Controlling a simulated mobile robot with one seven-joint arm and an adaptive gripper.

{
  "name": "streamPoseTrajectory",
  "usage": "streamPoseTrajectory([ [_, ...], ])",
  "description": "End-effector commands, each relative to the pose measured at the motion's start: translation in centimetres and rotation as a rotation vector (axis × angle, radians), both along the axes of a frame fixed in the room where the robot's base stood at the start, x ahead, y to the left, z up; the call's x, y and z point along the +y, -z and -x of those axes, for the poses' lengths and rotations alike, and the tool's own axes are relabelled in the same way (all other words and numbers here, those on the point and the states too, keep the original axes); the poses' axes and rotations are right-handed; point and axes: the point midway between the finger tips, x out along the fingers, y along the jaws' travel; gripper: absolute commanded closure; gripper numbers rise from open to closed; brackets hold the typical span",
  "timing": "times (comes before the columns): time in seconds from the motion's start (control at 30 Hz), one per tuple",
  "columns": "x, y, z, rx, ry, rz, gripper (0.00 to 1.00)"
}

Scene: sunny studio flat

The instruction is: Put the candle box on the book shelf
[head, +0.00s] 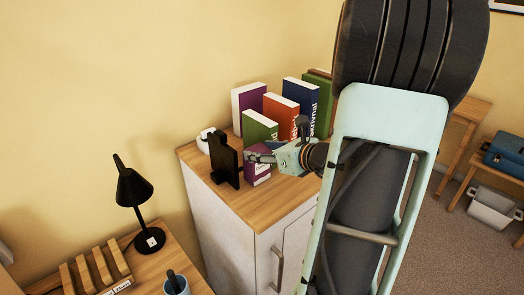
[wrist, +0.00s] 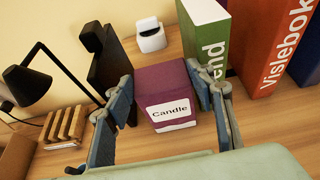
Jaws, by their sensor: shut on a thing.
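The candle box (wrist: 162,88), purple with a white "Candle" label, is between the fingers of my gripper (wrist: 164,84). In the head view the candle box (head: 256,172) is partly hidden by my gripper (head: 264,158), which is shut on it at the top of a white cabinet (head: 222,222). I cannot tell if the box touches the wooden top. Several books stand upright behind it, including a green book (head: 259,126) and an orange one (head: 281,114). I cannot make out which piece of furniture is the book shelf.
A black object (head: 225,162) stands close left of the box, with a small white item (head: 203,142) behind it. A black lamp (head: 134,188) and a slatted wooden rack (head: 92,270) are on a lower desk at left. A wooden stand with a blue case (head: 505,150) is far right.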

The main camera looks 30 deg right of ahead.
Motion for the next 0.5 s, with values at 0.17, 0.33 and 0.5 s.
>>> streamPoseTrajectory([
  [0.17,-0.02,0.07,0.01,0.001,0.001,0.001,0.43],
  [0.33,-0.03,0.04,0.01,0.001,0.001,0.001,0.43],
  [0.5,-0.21,-0.48,0.51,0.000,0.003,0.002,0.43],
])
